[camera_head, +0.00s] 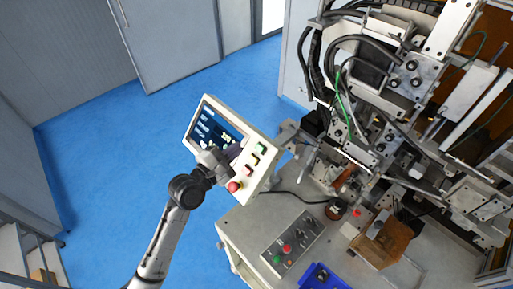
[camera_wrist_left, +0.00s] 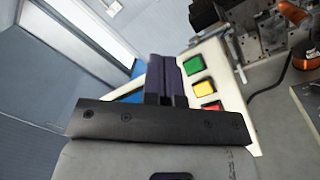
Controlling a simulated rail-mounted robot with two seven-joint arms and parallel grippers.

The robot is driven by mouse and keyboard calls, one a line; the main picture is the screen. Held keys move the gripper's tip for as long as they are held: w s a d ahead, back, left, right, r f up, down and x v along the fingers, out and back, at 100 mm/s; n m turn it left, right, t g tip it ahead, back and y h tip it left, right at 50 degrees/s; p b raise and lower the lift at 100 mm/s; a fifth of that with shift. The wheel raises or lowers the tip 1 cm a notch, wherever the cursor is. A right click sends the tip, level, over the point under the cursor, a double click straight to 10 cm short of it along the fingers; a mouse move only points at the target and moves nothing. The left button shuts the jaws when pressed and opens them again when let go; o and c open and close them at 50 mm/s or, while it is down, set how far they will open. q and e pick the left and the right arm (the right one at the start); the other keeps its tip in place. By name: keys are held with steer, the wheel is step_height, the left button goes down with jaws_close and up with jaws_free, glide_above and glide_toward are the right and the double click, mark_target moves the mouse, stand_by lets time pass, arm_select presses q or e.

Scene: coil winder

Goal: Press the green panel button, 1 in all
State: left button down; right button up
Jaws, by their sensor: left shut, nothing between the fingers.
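The green panel button (camera_head: 262,148) is the top one in a column on the tilted white control panel (camera_head: 263,173). It also shows in the left wrist view (camera_wrist_left: 193,65), to the right of my fingertips. My left gripper (camera_head: 236,152) is shut and empty in front of the panel, between the screen (camera_head: 213,131) and the button column. In the left wrist view my left gripper's dark fingers (camera_wrist_left: 166,75) lie together beside the green button. A gap to the panel surface cannot be judged. My right gripper is not in view.
Below the green button are a yellow button (camera_wrist_left: 204,88), a red button (camera_wrist_left: 212,106) and a red mushroom knob (camera_head: 234,186). The coil winding machine (camera_head: 400,90) stands to the right. A bench box (camera_head: 290,245) has another green button (camera_head: 277,260). Blue floor left of the panel is open.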

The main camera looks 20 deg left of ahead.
mark_target(260, 148)
arm_select(q)
steer(key=shift+n, duration=0.9)
steer(key=shift+w+d+f+b, duration=0.5)
steer(key=shift+w+f+b, duration=0.45)
steer(key=shift+b, duration=0.2)
steer(key=shift+w+d+f+b, duration=0.55)
steer(key=shift+w+f+b, duration=0.35)
steer(key=shift+w+b, duration=0.15)
steer(key=shift+w+d+f+b, duration=0.5)
steer(key=shift+w+f+b, duration=0.45)
steer(key=shift+b, duration=0.25)
steer(key=shift+f, duration=0.15)
